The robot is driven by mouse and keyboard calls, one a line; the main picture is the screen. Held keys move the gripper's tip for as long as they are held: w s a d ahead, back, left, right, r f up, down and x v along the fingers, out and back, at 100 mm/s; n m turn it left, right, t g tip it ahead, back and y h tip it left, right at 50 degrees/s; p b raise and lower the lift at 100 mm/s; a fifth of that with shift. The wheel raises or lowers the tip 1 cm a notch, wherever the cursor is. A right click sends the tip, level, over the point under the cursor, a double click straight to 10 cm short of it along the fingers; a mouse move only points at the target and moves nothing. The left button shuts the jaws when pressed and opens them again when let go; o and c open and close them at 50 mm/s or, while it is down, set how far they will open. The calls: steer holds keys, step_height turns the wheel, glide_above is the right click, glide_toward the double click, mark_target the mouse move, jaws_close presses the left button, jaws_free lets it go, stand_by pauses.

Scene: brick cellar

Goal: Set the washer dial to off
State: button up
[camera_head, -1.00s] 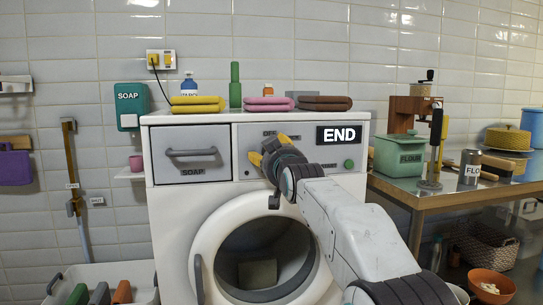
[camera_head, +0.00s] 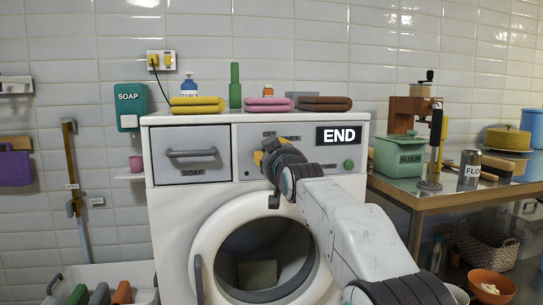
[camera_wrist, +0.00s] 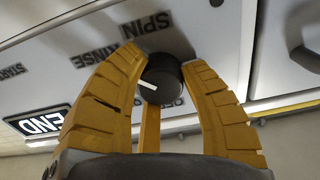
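The washer (camera_head: 222,208) has a control panel with a drawer marked SOAP, a display (camera_head: 339,136) reading END and a green round button (camera_head: 349,164). In the wrist view the dial (camera_wrist: 163,78) is dark and round, with a white pointer mark toward picture left. Labels SPIN (camera_wrist: 147,25) and RINSE (camera_wrist: 95,52) show beside it; another label is mostly hidden behind the fingers. My gripper (camera_wrist: 164,66) has its yellow fingertips closed against both sides of the dial. In the head view my gripper (camera_head: 264,151) covers the dial and part of the OFF label (camera_head: 269,133).
The washer's round door (camera_head: 211,225) is below my arm. Folded cloths and bottles (camera_head: 235,85) stand on top. A crate (camera_head: 95,275) is at lower left.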

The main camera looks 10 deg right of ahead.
steer(key=shift+f, duration=0.1)
steer(key=shift+c, duration=1)
steer(key=shift+n, duration=0.3)
steer(key=n, duration=0.3)
steer(key=shift+n+p, duration=0.3)
steer(key=shift+p, duration=0.05)
steer(key=n, duration=0.3)
steer(key=shift+n, duration=0.3)
steer(key=n+p, duration=0.1)
steer(key=n, duration=0.2)
steer(key=shift+d+n, duration=0.1)
steer(key=shift+n, duration=0.3)
steer(key=n, duration=0.9)
steer(key=shift+n+p, duration=0.4)
steer(key=n, duration=0.5)
steer(key=shift+r, duration=0.3)
steer(key=shift+r+n, duration=0.1)
steer(key=shift+n, duration=0.3)
